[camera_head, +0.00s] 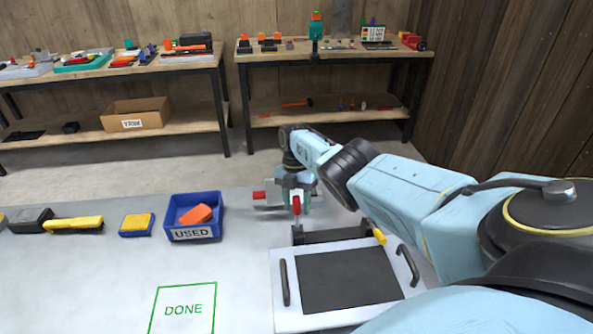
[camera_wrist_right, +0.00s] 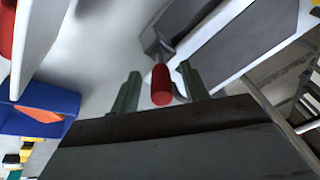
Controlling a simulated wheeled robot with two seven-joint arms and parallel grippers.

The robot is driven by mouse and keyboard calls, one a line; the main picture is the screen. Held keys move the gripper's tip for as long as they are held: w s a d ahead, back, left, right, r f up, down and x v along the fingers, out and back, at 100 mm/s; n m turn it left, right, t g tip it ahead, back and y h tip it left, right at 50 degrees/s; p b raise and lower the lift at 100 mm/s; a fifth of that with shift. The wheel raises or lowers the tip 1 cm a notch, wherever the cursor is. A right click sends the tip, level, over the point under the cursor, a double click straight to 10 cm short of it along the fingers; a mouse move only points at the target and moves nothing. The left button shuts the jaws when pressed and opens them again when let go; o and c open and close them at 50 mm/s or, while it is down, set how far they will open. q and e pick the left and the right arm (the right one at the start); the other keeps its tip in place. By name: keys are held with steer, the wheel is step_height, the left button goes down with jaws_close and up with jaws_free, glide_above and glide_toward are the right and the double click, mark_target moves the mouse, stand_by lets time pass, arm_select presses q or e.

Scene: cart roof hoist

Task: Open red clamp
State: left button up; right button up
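A red clamp handle (camera_head: 296,207) stands roughly upright at the back edge of the white panel with the dark centre. In the right wrist view the red handle (camera_wrist_right: 161,85) sits on a grey metal bracket. My right gripper (camera_head: 294,200) is over this handle, with its green fingers pointing down. In the wrist view my right gripper (camera_wrist_right: 160,88) is open, with one finger on each side of the handle and gaps showing. A second red handle (camera_head: 259,195) points left beside the gripper. My left gripper is not in view.
The white panel (camera_head: 283,312) has black side handles and a yellow piece at its back right. A blue USED bin (camera_head: 193,232) holds an orange item. Yellow tools (camera_head: 74,225) lie farther left. The table around the green DONE square (camera_head: 183,309) is clear.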

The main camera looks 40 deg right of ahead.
steer(key=shift+r, duration=0.1)
steer(key=b+v, duration=0.1)
steer(key=v, duration=1.2)
stand_by(0.4)
